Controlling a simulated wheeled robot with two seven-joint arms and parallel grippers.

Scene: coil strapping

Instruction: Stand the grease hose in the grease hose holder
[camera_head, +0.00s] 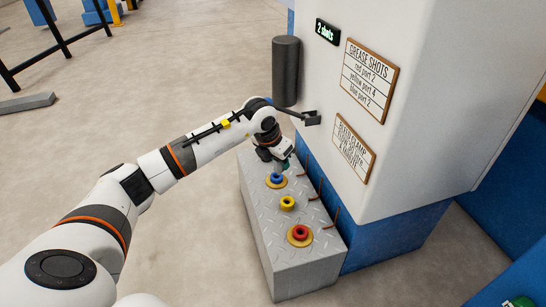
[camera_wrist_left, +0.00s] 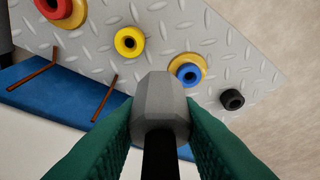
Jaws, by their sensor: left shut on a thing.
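My left gripper (camera_head: 284,162) is over the far end of the steel block, near the blue port. In the left wrist view its green fingers (camera_wrist_left: 158,142) are shut on the grease hose (camera_wrist_left: 160,102), a grey faceted nozzle on a black stem. A small black ring socket (camera_wrist_left: 232,99), which looks like the grease hose holder, stands on the plate beyond the blue port. The nozzle is apart from it in the picture; its height above the plate is unclear. The socket is not clear in the head view. My right gripper is not in view.
The diamond-plate block (camera_head: 262,232) carries a blue port (camera_head: 277,179), a yellow port (camera_head: 287,203) and a red port (camera_head: 300,233). A white cabinet (camera_head: 420,120) stands close on the right, with a dark cylinder (camera_head: 286,70), a bracket (camera_head: 312,118) and a "2 shots" display (camera_head: 327,32).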

